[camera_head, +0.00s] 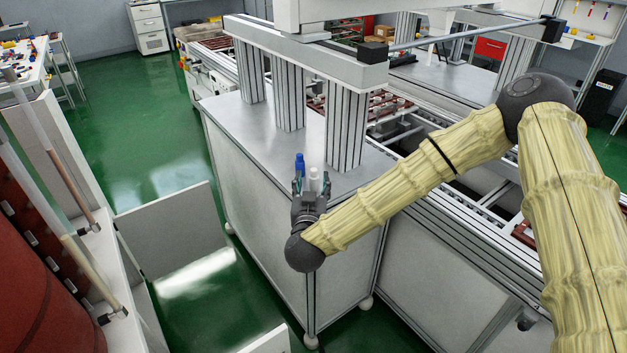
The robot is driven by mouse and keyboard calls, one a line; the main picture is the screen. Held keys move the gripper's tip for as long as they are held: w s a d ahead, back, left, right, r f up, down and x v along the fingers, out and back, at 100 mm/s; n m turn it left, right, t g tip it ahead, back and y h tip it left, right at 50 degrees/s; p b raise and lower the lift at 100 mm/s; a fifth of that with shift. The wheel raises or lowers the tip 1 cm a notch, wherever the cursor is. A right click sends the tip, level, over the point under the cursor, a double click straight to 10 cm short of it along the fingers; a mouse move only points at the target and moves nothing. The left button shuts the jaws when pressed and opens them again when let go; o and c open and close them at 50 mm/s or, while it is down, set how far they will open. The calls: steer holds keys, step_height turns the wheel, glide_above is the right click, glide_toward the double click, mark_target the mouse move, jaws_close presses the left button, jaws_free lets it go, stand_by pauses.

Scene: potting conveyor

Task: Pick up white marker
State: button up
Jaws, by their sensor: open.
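A small white upright object, which looks like the white marker (314,176), stands on the grey metal top of the cabinet by the conveyor. A blue upright object (300,162) stands just to its left and slightly behind. My gripper (312,184) is open at the cabinet's front part, its fingers pointing away from the camera. The white object shows between the two fingertips, closer to the right one. I cannot tell whether the fingers touch it. Its lower part is hidden by the gripper.
Metal profile posts (346,130) rise from the cabinet top (240,125) just behind the markers. A conveyor (470,215) runs along the right, under my arm. White panels (172,232) stand on the green floor at left. The cabinet top's left part is clear.

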mark_target(314, 173)
steer(key=shift+w+d+p, duration=0.15)
steer(key=shift+w+p, duration=0.25)
steer(key=shift+w, duration=1.05)
steer(key=shift+w+d+p, duration=0.15)
steer(key=shift+w+p, duration=0.25)
steer(key=shift+w, duration=1.05)
steer(key=c, duration=1.1)
